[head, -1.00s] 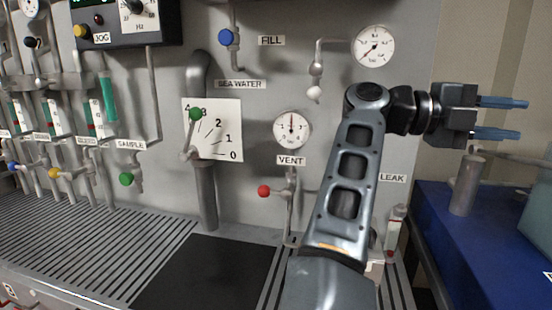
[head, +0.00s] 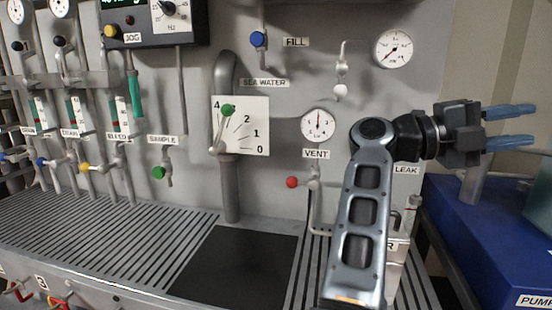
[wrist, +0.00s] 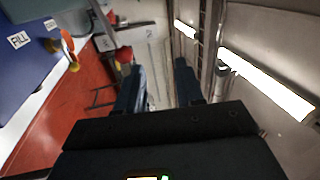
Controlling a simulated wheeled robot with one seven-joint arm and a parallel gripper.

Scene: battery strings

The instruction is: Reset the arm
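My gripper (head: 512,127) is at the right of the head view, at the end of my raised arm. Its two blue fingers point right, apart from each other, with nothing between them. In the wrist view the open fingers (wrist: 160,88) also show with an empty gap, and the room's wall and ceiling lights lie beyond. The arm stands in front of the right part of the grey panel (head: 280,190) and partly hides the area under the LEAK label (head: 407,170).
The panel carries a red VENT handle (head: 292,182), a blue FILL handle (head: 258,39), a green-knobbed lever (head: 228,110) on a 0–4 scale, and round gauges (head: 318,124). A slatted bench (head: 90,235) runs below. A blue pump unit (head: 465,235) stands at right, below my gripper.

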